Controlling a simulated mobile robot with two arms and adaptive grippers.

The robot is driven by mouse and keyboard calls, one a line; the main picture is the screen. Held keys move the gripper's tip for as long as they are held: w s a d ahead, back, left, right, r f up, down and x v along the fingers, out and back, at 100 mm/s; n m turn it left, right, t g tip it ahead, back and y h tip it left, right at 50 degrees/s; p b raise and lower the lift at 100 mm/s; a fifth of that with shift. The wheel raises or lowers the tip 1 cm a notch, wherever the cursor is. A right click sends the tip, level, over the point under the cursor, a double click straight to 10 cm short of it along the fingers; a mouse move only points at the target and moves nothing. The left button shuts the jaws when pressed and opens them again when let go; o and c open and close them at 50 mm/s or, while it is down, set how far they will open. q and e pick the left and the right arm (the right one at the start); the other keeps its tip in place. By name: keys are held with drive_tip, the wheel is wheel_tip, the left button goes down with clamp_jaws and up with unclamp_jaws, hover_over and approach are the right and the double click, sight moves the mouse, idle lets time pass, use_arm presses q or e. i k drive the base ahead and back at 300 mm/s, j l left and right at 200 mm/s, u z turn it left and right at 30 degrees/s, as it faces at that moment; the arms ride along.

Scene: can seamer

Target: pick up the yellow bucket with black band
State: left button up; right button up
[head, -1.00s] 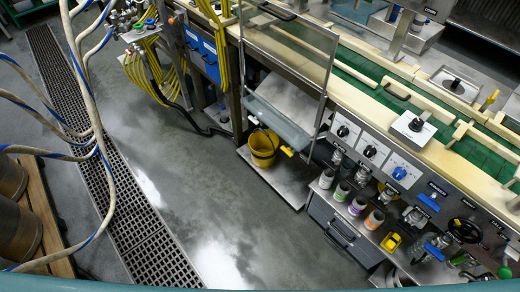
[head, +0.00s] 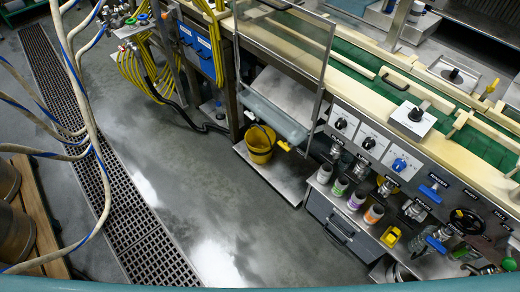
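Neither of my grippers shows in the head view, so nothing of mine is seen near the bucket.
A drawer cabinet (head: 340,231) with several small cans on top stands right of the shelf. A glass guard panel (head: 283,62) hangs above it. Hoses and a floor drain grate (head: 103,178) lie left. The grey floor (head: 215,210) before the bucket is clear.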

sight(260, 140)
drive_tip(key=i+j+z, duration=0.1)
drive_tip(key=j, duration=0.25)
drive_tip(key=i+j+z, duration=0.15)
drive_tip(key=i+j, duration=0.15)
drive_tip(key=i+j+z, duration=0.1)
drive_tip(key=j, duration=0.35)
drive_tip(key=i+j+z, duration=0.15)
drive_tip(key=j, duration=0.25)
drive_tip(key=i, duration=0.1)
